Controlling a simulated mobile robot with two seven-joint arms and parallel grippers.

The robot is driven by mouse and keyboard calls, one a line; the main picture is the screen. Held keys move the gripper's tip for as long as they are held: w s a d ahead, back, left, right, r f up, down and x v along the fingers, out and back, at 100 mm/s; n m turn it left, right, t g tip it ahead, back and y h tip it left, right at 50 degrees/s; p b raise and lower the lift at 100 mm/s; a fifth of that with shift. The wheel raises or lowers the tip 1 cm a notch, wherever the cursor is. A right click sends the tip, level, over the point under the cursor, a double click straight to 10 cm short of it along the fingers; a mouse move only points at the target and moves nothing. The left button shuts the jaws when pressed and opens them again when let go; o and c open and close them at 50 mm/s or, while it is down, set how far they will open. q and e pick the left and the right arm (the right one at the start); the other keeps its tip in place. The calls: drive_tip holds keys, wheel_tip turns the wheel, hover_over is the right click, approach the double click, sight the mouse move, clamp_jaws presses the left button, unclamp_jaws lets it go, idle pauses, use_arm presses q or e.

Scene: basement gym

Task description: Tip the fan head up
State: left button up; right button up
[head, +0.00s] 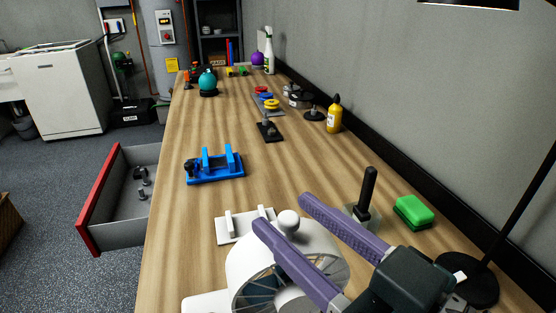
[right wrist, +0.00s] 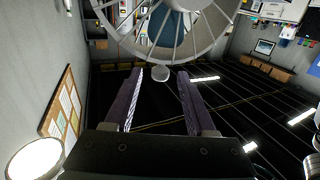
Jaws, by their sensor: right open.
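The white fan head (head: 325,262) is a short drum with thin spokes, at the bottom of the head view. A pale round knob (head: 289,222) sits at its rim. My right gripper (head: 281,212), with purple fingers, is open over the fan head, with the knob between its fingertips. In the right wrist view the knob (right wrist: 160,73) lies between the two fingertips with a gap on each side, and the spoked fan head (right wrist: 170,48) is just beyond. The fan's lower mount is partly cut off or hidden. My left gripper is out of view.
A white bracketed plate (head: 232,232) lies beside the fan on the wooden bench (head: 205,240). A black upright handle (head: 367,190), green sponge (head: 412,212) and black lamp base (head: 480,285) crowd the right. A blue fixture (head: 215,172) stands farther back. The red-fronted drawer (head: 90,215) is open.

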drive_tip(key=shift+x, duration=2.4)
drive_tip(key=shift+c, duration=0.4)
clamp_jaws()
